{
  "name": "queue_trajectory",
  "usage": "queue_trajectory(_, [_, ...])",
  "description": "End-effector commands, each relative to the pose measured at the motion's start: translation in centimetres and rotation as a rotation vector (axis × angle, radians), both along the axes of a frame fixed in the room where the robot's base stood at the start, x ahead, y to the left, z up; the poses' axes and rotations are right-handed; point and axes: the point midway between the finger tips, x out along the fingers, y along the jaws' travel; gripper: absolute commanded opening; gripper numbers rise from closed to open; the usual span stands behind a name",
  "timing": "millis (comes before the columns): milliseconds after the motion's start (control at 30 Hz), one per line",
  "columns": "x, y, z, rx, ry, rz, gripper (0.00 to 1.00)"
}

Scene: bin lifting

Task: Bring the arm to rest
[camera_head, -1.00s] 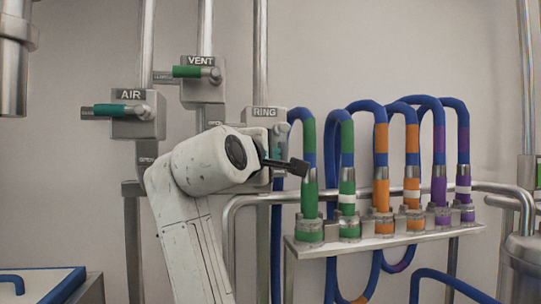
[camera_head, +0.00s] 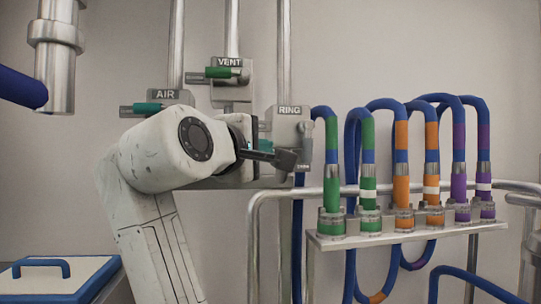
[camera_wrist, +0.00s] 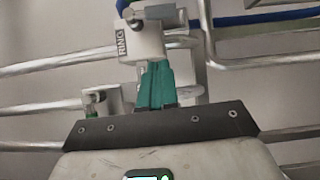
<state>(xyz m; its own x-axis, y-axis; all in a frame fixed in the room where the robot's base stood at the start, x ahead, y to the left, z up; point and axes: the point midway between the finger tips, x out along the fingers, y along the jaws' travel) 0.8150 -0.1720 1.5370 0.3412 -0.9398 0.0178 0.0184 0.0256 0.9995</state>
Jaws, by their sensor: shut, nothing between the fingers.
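My gripper (camera_head: 265,143) is in the middle of the head view, partly hidden behind its own dark mount, just left of the RING valve (camera_head: 291,125). In the wrist view its teal fingers (camera_wrist: 157,66) are together with nothing between them. They point toward the RING valve, which also shows in the wrist view (camera_wrist: 138,38); I cannot tell whether they touch it. My white arm is bent, rising from the bottom and turning right at the wrist.
The AIR valve (camera_head: 160,103) and VENT valve (camera_head: 229,74) are behind my arm. Banded blue hoses stand in a metal rack (camera_head: 400,237) at right. A blue-edged lid (camera_head: 62,280) is at lower left. A metal pipe (camera_head: 56,60) hangs at upper left.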

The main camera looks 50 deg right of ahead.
Motion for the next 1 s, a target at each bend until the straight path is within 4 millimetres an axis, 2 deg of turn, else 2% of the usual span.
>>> queue_trajectory(100, [-0.3, 0.7, 0.0, -0.001, 0.000, 0.001, 0.00])
queue_trajectory(367, [-0.4, 0.9, 0.1, 0.000, 0.000, 0.000, 0.00])
queue_trajectory(467, [0.1, 0.8, -1.0, 0.012, 0.000, 0.015, 0.00])
queue_trajectory(567, [1.5, 0.6, -4.4, 0.057, -0.002, 0.066, 0.00])
queue_trajectory(667, [3.3, 0.5, -9.9, 0.140, -0.009, 0.143, 0.00])
queue_trajectory(833, [5.0, 0.9, -20.6, 0.333, -0.029, 0.265, 0.00])
queue_trajectory(1000, [4.5, 1.8, -31.1, 0.553, -0.045, 0.340, 0.00])
